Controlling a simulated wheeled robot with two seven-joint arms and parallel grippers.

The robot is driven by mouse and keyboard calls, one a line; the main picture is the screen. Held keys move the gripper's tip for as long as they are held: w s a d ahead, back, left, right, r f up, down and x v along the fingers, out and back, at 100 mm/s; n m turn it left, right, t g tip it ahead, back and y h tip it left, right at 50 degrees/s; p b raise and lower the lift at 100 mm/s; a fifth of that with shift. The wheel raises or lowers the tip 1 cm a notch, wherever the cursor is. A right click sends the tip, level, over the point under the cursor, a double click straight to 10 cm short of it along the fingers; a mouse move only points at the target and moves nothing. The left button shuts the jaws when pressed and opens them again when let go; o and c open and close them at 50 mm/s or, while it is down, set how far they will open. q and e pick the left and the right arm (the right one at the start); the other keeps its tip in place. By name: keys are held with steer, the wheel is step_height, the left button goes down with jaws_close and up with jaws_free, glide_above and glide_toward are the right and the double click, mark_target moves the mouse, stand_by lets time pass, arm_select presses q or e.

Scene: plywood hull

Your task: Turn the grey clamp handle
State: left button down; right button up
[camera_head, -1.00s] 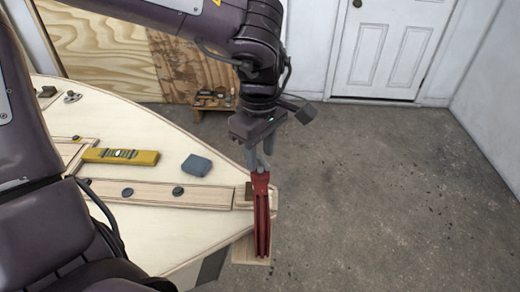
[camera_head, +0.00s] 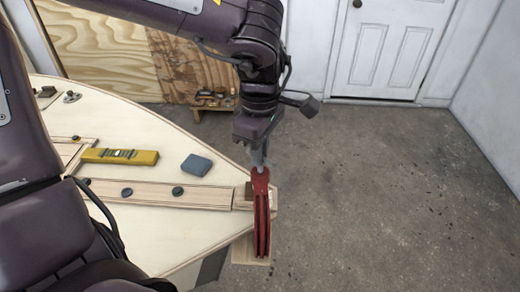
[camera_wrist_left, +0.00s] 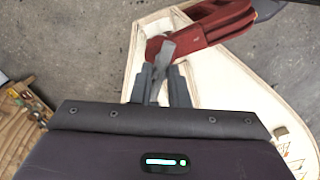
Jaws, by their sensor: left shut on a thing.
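A red clamp (camera_head: 262,225) stands at the pointed end of the plywood hull (camera_head: 215,229). It also shows in the left wrist view (camera_wrist_left: 212,27), at the top. Its grey handle (camera_wrist_left: 161,70) lies between the fingers of my left gripper (camera_wrist_left: 161,74). My left gripper is shut on the grey handle, just above the clamp's top in the head view (camera_head: 261,160). The fingers and handle overlap there, so the handle is hard to make out. My right gripper is not in view.
A yellow level (camera_head: 120,156) and a blue-grey block (camera_head: 196,165) lie on the hull, with several dark round knobs along its wooden strip. A low wooden stand (camera_head: 212,102) with small items is behind. Concrete floor right of the hull is clear.

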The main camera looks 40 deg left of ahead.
arm_select(q)
steer(key=n, duration=0.4)
steer(key=shift+n+b, duration=0.3)
steer(key=shift+b, duration=0.05)
steer(key=n+b, duration=0.1)
steer(key=n, duration=0.4)
steer(key=shift+f, duration=0.1)
steer(key=n+b, duration=0.1)
steer(key=n, duration=0.5)
steer(key=shift+s+n, duration=0.1)
steer(key=shift+n, duration=0.3)
steer(key=n, duration=0.2)
steer(key=shift+f+n+b, duration=0.1)
steer(key=shift+n+b, duration=0.3)
steer(key=n+b, duration=0.1)
steer(key=n, duration=0.2)
steer(key=shift+n, duration=0.3)
steer(key=shift+s+n, duration=0.1)
steer(key=shift+n, duration=0.8)
steer(key=n+b, duration=0.1)
steer(key=n, duration=0.1)
steer(key=shift+n, duration=0.8)
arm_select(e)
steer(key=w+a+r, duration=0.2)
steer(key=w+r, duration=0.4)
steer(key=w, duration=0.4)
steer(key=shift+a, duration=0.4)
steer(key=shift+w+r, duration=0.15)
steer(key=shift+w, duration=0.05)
